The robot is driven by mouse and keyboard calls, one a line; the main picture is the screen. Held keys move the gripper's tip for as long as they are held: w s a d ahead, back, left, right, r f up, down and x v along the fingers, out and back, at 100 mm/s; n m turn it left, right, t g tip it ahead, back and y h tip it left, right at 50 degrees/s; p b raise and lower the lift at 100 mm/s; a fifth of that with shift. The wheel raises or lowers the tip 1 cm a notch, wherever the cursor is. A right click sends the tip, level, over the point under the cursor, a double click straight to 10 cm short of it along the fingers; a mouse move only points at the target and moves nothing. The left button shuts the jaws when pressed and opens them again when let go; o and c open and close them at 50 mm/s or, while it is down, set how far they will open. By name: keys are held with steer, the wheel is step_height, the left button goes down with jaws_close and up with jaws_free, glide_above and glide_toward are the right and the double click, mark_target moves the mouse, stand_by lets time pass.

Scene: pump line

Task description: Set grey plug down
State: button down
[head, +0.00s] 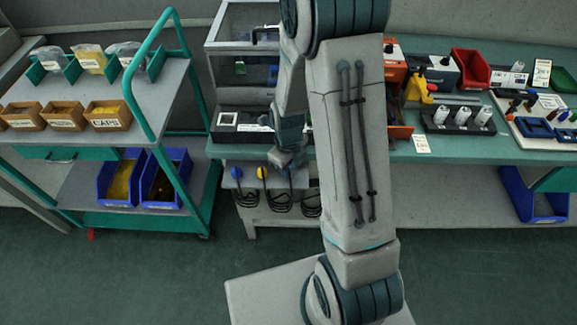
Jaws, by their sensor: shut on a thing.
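My gripper (287,158) points down at the front edge of the bench, left of my forearm. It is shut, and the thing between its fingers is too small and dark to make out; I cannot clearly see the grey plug. A blue plug (237,172) and a yellow plug (262,173) stand in a row to the left of the gripper, on a small ledge under the bench front. Black coiled cables (279,201) hang below them, with another coil further right below the gripper.
A cart (150,90) with green rails, small bins and blue bins stands at the left. The bench (455,151) carries a red bin (470,69), a black holder with white cylinders (458,121) and trays at the right. My arm hides the bench's middle. The floor in front is clear.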

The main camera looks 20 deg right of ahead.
steer(key=shift+f, duration=0.15)
steer(key=shift+f, duration=0.15)
steer(key=c, duration=1.5)
jaws_free()
steer(key=shift+r, duration=0.2)
step_height(320, 180, up, 11)
steer(key=s+r+n+t, duration=0.1)
steer(key=s+r+n, duration=0.5)
steer(key=n, duration=0.8)
steer(key=s+r+n+t, duration=0.1)
steer(key=s+r+n, duration=0.6)
steer(key=n, duration=0.7)
steer(key=shift+s+r+n+t+p, duration=0.2)
steer(key=shift+s+n+t+p, duration=0.1)
steer(key=shift+s+t+p, duration=0.1)
